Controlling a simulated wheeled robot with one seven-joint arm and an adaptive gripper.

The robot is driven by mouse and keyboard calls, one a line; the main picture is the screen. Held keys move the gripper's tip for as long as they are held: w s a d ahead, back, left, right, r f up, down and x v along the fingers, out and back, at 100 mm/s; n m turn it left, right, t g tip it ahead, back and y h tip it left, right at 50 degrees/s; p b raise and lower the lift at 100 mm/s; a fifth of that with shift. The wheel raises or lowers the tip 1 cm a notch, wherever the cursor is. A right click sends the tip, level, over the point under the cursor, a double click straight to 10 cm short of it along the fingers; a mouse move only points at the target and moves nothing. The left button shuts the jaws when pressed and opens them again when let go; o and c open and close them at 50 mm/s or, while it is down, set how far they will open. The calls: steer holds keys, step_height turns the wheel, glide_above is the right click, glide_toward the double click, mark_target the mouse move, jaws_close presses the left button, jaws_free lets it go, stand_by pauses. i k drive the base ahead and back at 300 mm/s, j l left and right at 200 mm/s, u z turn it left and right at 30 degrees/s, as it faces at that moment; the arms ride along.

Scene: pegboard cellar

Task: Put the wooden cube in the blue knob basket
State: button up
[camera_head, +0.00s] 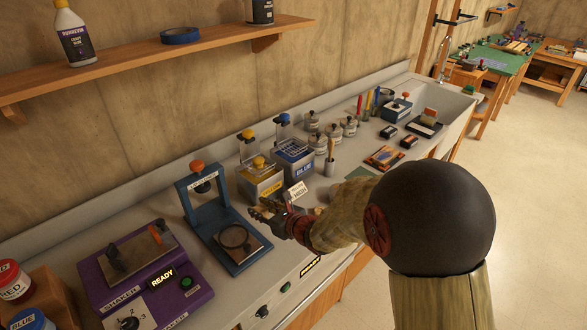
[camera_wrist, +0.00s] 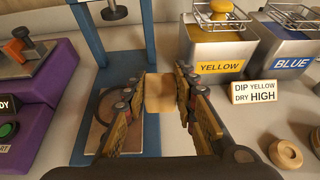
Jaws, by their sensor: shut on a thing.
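My gripper (camera_wrist: 159,92) is shut on the wooden cube (camera_wrist: 160,93), which shows as a pale wood block between the two fingers. In the head view my gripper (camera_head: 266,209) is over the bench, just in front of the yellow tank (camera_head: 260,187); the cube cannot be made out clearly there. The blue-labelled tank (camera_head: 294,163) stands behind and right of the gripper. A dark wire basket (camera_head: 293,149) sits at its top, with a blue knob (camera_head: 283,118) above. The wire basket also shows at the upper right of the wrist view (camera_wrist: 297,14).
The blue press frame (camera_head: 228,240) stands left of my gripper, with the purple shaker (camera_head: 140,270) beyond. A sign (camera_wrist: 260,92) reads DIP YELLOW DRY HIGH. Round wooden pieces (camera_wrist: 285,153) lie right of the gripper. Several jars (camera_head: 333,132) stand behind the blue tank.

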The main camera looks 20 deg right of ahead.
mark_target(292, 148)
steer(key=k+u, duration=0.25)
steer(key=k+j+u, duration=0.15)
steer(key=k+u, duration=0.15)
steer(key=i+l+u, duration=0.15)
steer(key=l, duration=0.15)
steer(key=i+l+u, duration=0.2)
steer(key=l, duration=0.15)
steer(key=i+l+u, duration=0.15)
steer(key=l, duration=0.2)
steer(key=l+u, duration=0.2)
steer(key=l, duration=0.15)
